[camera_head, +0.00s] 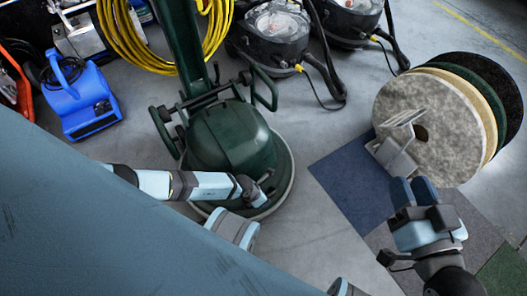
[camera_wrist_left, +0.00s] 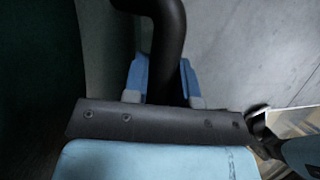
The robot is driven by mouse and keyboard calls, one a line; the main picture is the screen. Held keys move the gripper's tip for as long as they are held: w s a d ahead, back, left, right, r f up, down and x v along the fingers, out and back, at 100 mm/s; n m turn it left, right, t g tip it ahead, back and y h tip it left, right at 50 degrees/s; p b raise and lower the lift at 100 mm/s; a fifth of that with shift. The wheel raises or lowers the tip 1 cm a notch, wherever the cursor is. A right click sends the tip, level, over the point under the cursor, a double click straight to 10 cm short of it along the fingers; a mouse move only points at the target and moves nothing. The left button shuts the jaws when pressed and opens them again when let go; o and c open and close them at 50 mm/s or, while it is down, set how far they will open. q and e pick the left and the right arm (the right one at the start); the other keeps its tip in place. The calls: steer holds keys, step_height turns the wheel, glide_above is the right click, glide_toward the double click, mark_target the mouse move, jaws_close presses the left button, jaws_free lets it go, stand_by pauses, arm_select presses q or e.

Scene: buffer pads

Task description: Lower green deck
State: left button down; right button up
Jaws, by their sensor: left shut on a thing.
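The green deck, a dark green floor machine (camera_head: 232,140), stands left of centre in the head view. My left gripper (camera_head: 252,190) is at the machine's near side. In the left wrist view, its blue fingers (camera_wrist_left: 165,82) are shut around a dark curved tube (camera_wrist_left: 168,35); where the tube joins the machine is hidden. My right gripper (camera_head: 414,184) has its blue fingers close together, apart from the machine and just below the upright pads.
Round pads (camera_head: 450,130) stand upright at the right beside a grey metal bracket (camera_head: 393,155). Carpet squares (camera_head: 350,185) lie below them. A blue blower (camera_head: 85,105), yellow cable (camera_head: 135,45) and black vacuums (camera_head: 275,35) stand behind. Clear floor lies between machine and pads.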

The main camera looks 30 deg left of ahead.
arm_select(q)
steer(key=shift+a+f, duration=0.1)
steer(key=shift+f, duration=0.1)
arm_select(e)
steer(key=shift+f, duration=0.15)
arm_select(q)
steer(key=c, duration=1.3)
jaws_free()
steer(key=o, duration=0.4)
steer(key=shift+f, duration=0.1)
steer(key=shift+c, duration=0.2)
arm_select(e)
steer(key=shift+w+f, duration=0.1)
steer(key=shift+f, duration=0.1)
arm_select(q)
steer(key=p+v, duration=0.8)
steer(key=v, duration=0.6)
steer(key=shift+p, duration=0.35)
arm_select(e)
step_height(320, 180, up, 9)
steer(key=d+m+t, duration=0.1)
steer(key=t, duration=0.2)
steer(key=shift+s+m, duration=0.25)
steer(key=shift+m, duration=0.05)
